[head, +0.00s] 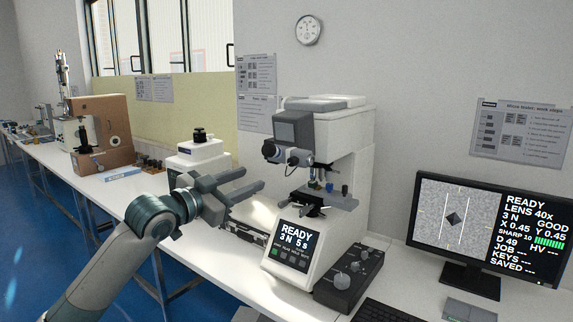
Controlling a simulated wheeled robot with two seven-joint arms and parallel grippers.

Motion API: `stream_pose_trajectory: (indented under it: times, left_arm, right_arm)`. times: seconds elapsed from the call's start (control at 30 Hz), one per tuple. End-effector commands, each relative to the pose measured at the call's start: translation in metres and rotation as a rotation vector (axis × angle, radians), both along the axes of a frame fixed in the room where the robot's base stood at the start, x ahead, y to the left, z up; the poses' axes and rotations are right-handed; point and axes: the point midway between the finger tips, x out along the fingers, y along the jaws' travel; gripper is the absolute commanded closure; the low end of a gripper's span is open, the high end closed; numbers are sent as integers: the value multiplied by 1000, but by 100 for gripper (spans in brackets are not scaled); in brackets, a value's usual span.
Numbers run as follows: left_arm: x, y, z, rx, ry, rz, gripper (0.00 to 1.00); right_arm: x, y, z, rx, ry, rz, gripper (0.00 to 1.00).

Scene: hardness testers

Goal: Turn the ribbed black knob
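A white hardness tester (345,165) stands on the bench with a lit screen (293,243) reading READY, 3 N, 5 s. A black knob (199,135) tops a smaller white unit (197,157) to its left. Other dark knob-like parts sit at the tester's stage (318,199). Ribs are too small to make out, so I cannot tell which is the ribbed knob. My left gripper (253,179) is open and empty, in front of the smaller unit and left of the tester's stage. It appears apart from the black knob. My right gripper is out of view.
A black control box (348,282) with grey knobs sits right of the screen. A monitor (490,228) and a keyboard (382,312) are at the right. A brown-panelled machine (103,130) stands farther back left. Bare bench (115,193) shows left of my arm.

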Motion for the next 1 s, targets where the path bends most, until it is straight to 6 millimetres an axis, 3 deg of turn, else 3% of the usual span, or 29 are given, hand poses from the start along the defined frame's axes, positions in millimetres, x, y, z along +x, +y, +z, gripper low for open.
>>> stream_pose_trajectory:
  times: [0.37,0.63,1.0]
  left_arm:
    - [23,-18,2,-1,2,-1,61]
    - [60,-44,3,-2,3,0,61]
    - [107,-77,3,-1,2,0,61]
  right_arm:
    - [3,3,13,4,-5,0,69]
    - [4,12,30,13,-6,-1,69]
    - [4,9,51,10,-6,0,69]
